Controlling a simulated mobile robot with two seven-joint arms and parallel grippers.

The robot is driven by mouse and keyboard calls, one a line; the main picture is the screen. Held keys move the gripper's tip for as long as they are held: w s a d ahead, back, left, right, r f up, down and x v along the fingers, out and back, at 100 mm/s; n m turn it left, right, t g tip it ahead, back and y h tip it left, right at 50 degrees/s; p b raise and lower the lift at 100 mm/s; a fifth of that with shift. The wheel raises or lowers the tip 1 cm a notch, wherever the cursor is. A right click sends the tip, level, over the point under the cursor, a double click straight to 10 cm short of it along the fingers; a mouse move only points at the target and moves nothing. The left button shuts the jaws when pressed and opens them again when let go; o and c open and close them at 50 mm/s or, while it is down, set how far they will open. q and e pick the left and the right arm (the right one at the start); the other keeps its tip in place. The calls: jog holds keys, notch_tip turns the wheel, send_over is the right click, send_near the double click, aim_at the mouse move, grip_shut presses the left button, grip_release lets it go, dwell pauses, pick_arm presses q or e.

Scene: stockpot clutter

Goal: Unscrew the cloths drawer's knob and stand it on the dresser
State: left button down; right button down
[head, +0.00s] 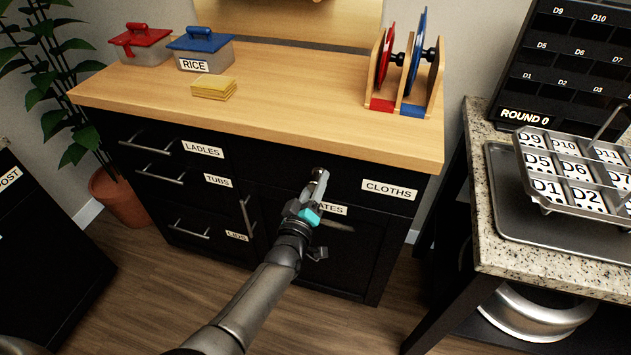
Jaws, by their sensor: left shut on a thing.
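The cloths drawer (345,185) is the upper right drawer of the dark dresser, with a white CLOTHS label (388,189). Its knob (317,172) shows as a small metal piece at the drawer front, partly hidden by my gripper. My left gripper (318,182) is shut on the knob, reaching up from below. The knob appears to be at the drawer front; I cannot tell whether it is still threaded in. The dresser's wooden top (290,105) is above. My right gripper is not in view.
On the dresser top stand a red-lidded box (140,45), a blue-lidded RICE box (203,52), a yellow stack (213,88) and a rack (405,85) with red and blue discs. The top's middle is clear. A granite counter (490,250) with trays stands right.

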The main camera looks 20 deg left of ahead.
pick_arm(q)
jog(key=n+b, duration=0.1)
jog(key=n, duration=0.2)
jog(key=shift+n, duration=0.8)
jog(key=shift+n+b, duration=0.45)
jog(key=shift+n, duration=0.65)
jog(key=shift+n+b, duration=0.3)
jog(key=shift+n, duration=0.9)
